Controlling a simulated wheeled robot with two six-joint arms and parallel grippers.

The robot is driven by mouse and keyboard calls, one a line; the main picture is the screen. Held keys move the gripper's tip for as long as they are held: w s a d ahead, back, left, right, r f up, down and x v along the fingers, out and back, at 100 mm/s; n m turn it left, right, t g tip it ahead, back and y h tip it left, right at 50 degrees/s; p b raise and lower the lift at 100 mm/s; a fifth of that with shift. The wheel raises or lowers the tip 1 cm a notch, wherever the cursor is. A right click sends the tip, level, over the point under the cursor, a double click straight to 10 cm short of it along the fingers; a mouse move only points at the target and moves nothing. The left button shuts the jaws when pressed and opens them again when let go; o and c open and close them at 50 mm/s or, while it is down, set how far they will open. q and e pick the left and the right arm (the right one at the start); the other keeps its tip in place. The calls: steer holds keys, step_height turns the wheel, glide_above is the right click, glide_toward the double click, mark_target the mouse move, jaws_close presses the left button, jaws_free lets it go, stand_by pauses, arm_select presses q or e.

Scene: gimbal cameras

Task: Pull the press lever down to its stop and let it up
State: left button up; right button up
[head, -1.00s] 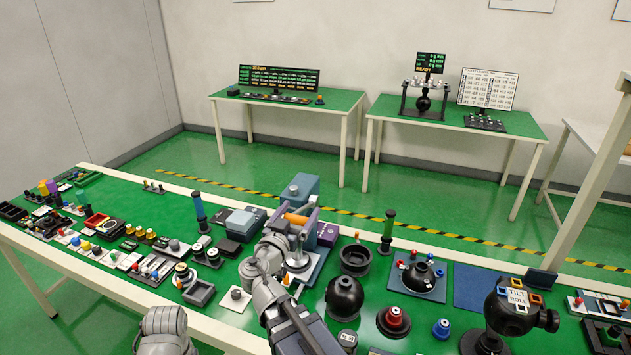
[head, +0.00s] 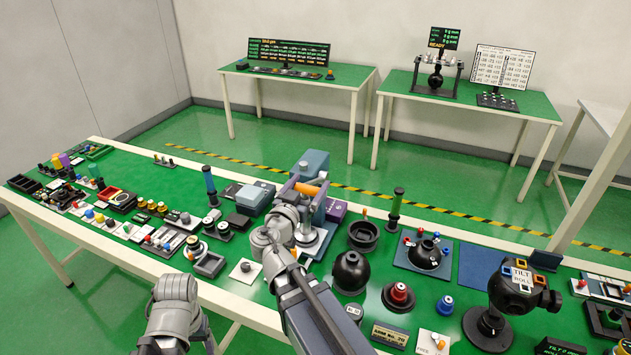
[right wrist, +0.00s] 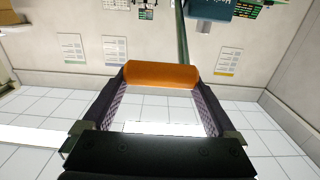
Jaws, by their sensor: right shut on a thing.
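The press (head: 312,163) has a blue-grey head and stands near the middle of the green table in the head view. Its orange lever handle (head: 307,188) lies across the front of the head. My right gripper (head: 303,191) is at this handle, partly hidden behind its own wrist. In the right wrist view, the orange handle (right wrist: 162,74) spans the gap between the two fingertips, and the right gripper (right wrist: 162,76) is shut on it. The press's lower part is partly hidden by my right arm. Of my left arm only grey links show at the bottom left; its gripper is out of view.
Right of the press are a black bowl (head: 363,236), a black dome (head: 351,271) and a green-handled post (head: 395,205). Many small parts crowd the left table.

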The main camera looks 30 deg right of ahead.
steer(key=shift+w+d+r+p, duration=0.25)
steer(key=shift+d+r+p, duration=0.05)
steer(key=shift+r, duration=0.35)
steer(key=shift+w+d+r+p, duration=0.25)
steer(key=shift+r+p, duration=0.3)
steer(key=shift+w+d+r+p, duration=0.2)
steer(key=shift+d+r+p, duration=0.05)
steer(key=shift+r+p, duration=0.25)
steer(key=shift+w+d+r, duration=0.1)
steer(key=shift+w+d, duration=0.05)
steer(key=shift+d, duration=0.05)
steer(key=shift+r, duration=0.1)
steer(key=shift+w+d+r+p, duration=0.65)
steer(key=shift+d+r+p, duration=0.2)
steer(key=shift+p, duration=0.2)
steer(key=shift+r, duration=0.1)
